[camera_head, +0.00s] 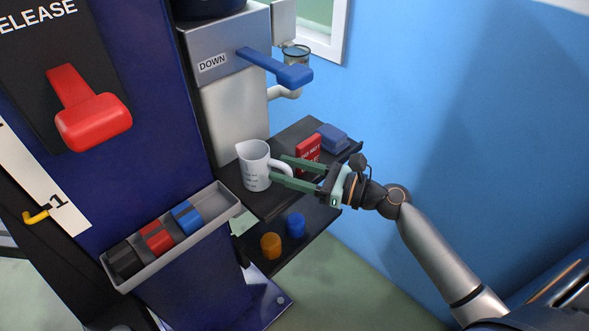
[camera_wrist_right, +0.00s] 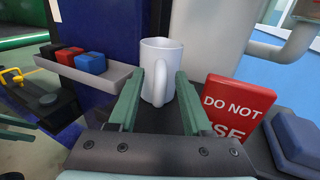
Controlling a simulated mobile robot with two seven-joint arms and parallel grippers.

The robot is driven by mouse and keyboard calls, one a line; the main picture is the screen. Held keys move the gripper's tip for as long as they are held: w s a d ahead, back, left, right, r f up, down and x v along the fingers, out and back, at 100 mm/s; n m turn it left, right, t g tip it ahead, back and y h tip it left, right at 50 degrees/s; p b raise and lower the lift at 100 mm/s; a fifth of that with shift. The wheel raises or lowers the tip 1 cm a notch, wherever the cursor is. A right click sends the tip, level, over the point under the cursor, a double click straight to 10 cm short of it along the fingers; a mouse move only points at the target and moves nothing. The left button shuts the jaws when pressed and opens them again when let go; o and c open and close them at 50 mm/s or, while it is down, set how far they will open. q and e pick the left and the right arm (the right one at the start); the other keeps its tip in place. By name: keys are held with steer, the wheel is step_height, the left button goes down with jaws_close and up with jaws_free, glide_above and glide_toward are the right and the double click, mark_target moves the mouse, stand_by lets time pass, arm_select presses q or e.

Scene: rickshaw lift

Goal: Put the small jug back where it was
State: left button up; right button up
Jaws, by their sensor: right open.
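The small jug (camera_head: 253,168) is white with faint markings and stands upright on the upper black shelf (camera_head: 268,204), in front of the grey column. Its handle points toward my right gripper (camera_head: 278,168). That gripper is open, with its two green fingers on either side of the handle. In the right wrist view the jug (camera_wrist_right: 161,53) is straight ahead, with its handle between the open fingertips (camera_wrist_right: 158,88). I cannot tell whether the fingers touch it.
A red "DO NOT" sign (camera_head: 309,152) and a blue block (camera_head: 333,137) stand behind the gripper. A blue lever (camera_head: 275,69) is above. A grey tray (camera_head: 225,204) of coloured blocks is left. Orange (camera_head: 270,246) and blue (camera_head: 296,224) pieces are on the lower shelf.

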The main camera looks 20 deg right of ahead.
steer(key=v, duration=1.1)
steer(key=s+a+f+n+g+h, duration=0.1)
steer(key=s+a+f+n+h, duration=0.2)
steer(key=f+n, duration=0.5)
steer(key=s+a+f+n+g+h, duration=0.1)
steer(key=s+a+f+n+h, duration=0.2)
steer(key=a+f+n, duration=0.2)
steer(key=s+a+f+n+g+h, duration=0.2)
steer(key=s+a+f+n, duration=0.2)
steer(key=f+n, duration=0.7)
steer(key=shift+a+n+h+b, duration=0.4)
steer(key=shift+a+n, duration=0.2)
steer(key=shift+n, duration=2.5)
steer(key=shift+f, duration=0.1)
